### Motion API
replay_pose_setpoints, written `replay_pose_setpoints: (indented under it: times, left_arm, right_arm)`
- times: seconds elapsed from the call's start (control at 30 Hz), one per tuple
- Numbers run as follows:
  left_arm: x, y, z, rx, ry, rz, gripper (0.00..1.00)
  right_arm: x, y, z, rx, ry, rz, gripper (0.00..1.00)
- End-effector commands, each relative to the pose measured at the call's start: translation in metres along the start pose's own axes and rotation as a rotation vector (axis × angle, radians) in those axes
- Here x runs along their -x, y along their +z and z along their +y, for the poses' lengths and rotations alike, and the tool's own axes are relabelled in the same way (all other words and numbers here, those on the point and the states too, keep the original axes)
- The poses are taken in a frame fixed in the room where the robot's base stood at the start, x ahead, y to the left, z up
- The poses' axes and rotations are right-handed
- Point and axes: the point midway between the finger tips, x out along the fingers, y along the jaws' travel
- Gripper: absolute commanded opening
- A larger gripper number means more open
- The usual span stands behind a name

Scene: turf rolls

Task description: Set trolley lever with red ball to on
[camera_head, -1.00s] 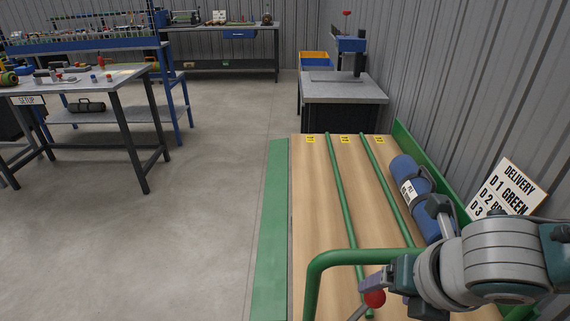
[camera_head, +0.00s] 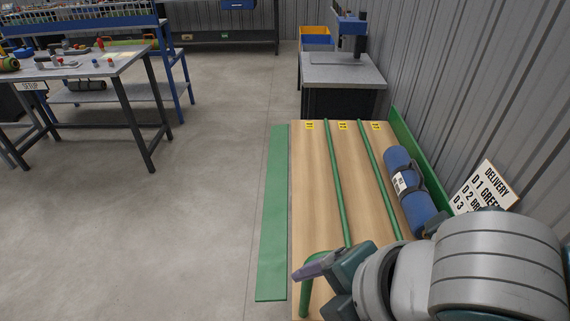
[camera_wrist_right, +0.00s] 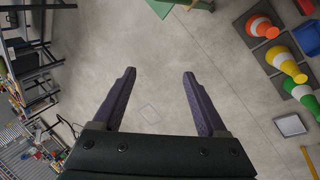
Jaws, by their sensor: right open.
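The trolley (camera_head: 309,190) has a wooden deck with green dividing rails. A short part of its green handle (camera_head: 305,290) shows at the bottom of the head view. The lever with the red ball is not visible in either current view; my right arm covers that area in the head view. My right gripper (camera_head: 312,266) is above the trolley's near end, close to the handle. In the right wrist view the gripper (camera_wrist_right: 159,72) is open, with nothing between its fingers and bare floor beyond. My left gripper is not in view.
A blue roll (camera_head: 412,190) lies in the trolley's right lane, beside a delivery sign (camera_head: 487,188). A grey-topped stand (camera_head: 343,72) is past the far end. A setup table (camera_head: 80,68) is at left. Cones (camera_wrist_right: 262,28) stand on the floor.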

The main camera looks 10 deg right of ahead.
Motion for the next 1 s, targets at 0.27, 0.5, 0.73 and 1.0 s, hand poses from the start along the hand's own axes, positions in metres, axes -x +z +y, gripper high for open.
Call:
replay_pose_setpoints:
  times: [0.27, 0.5, 0.73, 1.0]
  left_arm:
    - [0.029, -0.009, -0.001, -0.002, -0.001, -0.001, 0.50]
    - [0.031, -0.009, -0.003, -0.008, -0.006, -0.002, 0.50]
    - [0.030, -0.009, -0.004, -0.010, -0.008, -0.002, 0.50]
    - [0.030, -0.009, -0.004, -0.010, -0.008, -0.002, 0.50]
  right_arm:
    - [0.039, -0.016, 0.016, -0.179, 0.011, 0.023, 0.75]
    - [0.044, -0.017, 0.017, -0.221, 0.012, 0.024, 0.75]
    - [0.043, -0.018, 0.017, -0.220, 0.012, 0.025, 0.75]
    - [0.049, -0.023, 0.017, -0.303, 0.014, 0.036, 0.75]
